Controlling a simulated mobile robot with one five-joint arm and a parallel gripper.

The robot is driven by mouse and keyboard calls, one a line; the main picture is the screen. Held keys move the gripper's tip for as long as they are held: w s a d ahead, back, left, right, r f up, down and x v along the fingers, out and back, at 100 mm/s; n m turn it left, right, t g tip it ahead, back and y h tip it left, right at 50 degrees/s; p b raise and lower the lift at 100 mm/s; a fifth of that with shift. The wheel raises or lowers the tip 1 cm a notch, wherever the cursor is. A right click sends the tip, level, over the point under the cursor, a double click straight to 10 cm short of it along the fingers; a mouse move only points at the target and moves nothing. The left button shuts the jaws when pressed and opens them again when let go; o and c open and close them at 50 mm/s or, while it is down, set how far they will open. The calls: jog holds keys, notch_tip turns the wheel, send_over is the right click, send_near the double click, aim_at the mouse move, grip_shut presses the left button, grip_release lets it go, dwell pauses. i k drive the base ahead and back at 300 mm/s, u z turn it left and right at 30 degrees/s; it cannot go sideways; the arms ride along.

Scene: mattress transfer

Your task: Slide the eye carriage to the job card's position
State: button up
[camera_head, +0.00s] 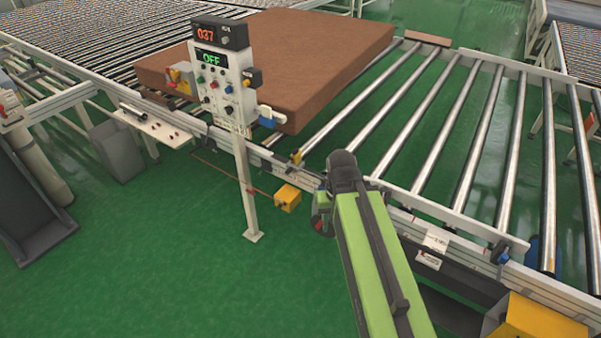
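A white card with small print (437,243) is fixed at the conveyor's front rail, right of my arm; its text is too small to read. A small yellow block (296,157) sits on the front rail left of my arm, and a dark-and-blue fitting (502,253) sits on the rail further right. I cannot tell which of these is the eye carriage. My gripper (322,216) is at the front rail, at the end of my green arm, mostly hidden behind the arm's dark joint. Its fingers do not show clearly, and nothing held is visible.
A control panel (223,85) on a post shows 037 and OFF. A large brown mattress (310,50) lies on the rollers behind it. A grey bin (117,150) stands left. The green floor in front is clear.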

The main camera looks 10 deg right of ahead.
aim_at(291, 168)
jog(key=z, duration=0.3)
jog(key=i, duration=1.25)
jog(key=u, duration=5.1)
jog(key=i, duration=0.1)
jog(key=z, duration=2.65)
jog(key=i, duration=0.6)
jog(key=u, duration=0.25)
jog(key=k, duration=0.6)
jog(key=z, duration=0.1)
